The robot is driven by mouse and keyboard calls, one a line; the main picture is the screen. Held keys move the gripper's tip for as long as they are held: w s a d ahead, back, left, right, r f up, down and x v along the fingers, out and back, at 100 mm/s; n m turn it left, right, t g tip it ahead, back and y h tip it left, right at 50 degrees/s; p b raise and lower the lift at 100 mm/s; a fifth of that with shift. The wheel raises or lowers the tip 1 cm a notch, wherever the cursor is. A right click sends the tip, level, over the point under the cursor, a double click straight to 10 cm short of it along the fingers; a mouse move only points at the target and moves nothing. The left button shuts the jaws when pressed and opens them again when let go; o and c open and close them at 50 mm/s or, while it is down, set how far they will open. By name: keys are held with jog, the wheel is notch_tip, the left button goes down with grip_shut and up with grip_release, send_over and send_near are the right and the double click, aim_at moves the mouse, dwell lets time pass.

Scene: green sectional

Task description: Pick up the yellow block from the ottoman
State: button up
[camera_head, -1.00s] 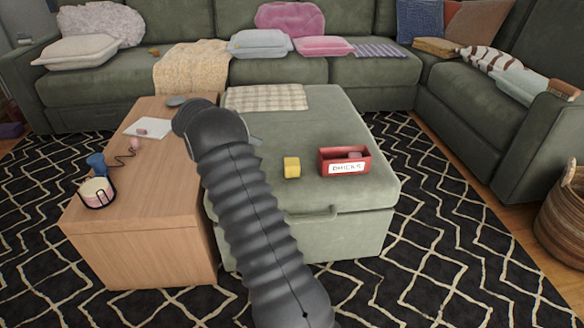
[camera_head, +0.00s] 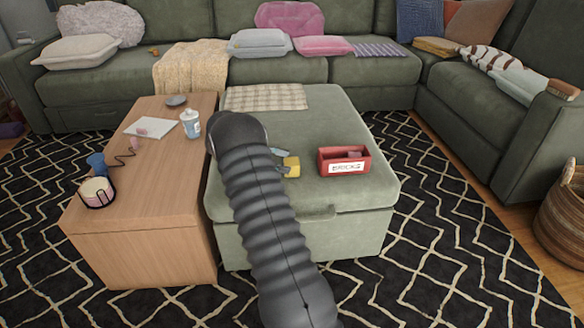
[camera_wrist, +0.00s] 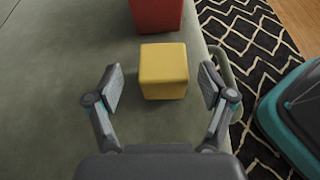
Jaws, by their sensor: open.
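The yellow block (camera_head: 292,166) sits on the green ottoman (camera_head: 330,115), left of the red box. In the wrist view the yellow block (camera_wrist: 163,71) lies ahead of my gripper, between the lines of its two fingers. My gripper (camera_wrist: 163,88) is open, with one finger on each side of the block and a gap on both sides. In the head view my arm hides most of my gripper (camera_head: 283,162); its fingertips show by the block, partly covering its left side.
A red box (camera_head: 328,163) labelled "BRICKS" stands right of the block; it also shows at the top of the wrist view (camera_wrist: 156,14). A wooden table (camera_head: 150,235) adjoins the ottoman on the left, with a bottle (camera_head: 190,124) on it. A checked cloth (camera_head: 265,97) lies on the ottoman's back.

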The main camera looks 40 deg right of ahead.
aim_at(299, 165)
jog(key=x, duration=0.5)
jog(key=shift+s+r, duration=0.2)
jog(key=shift+s, duration=0.1)
jog(key=c, duration=1.3)
